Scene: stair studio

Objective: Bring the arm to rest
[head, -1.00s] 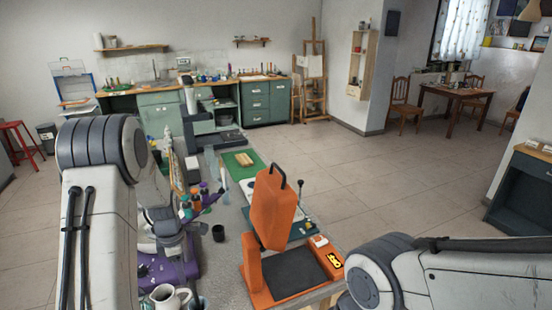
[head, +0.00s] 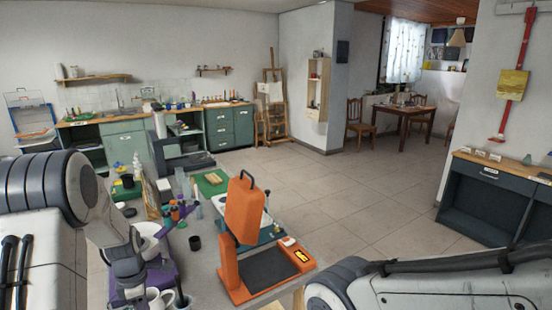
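My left arm comes in from the left and bends down over the near left end of the work table (head: 205,280). Its dark wrist end (head: 128,268) is low beside a purple mat (head: 163,271) and white cups (head: 160,299). Its fingers are too small and too covered to tell open from shut. I cannot see anything held. My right arm lies across the bottom right corner. Its gripper is outside the picture.
An orange press (head: 245,215) stands on the table between the arms. Dark cabinets (head: 492,205) stand at the right. The tiled floor between is clear.

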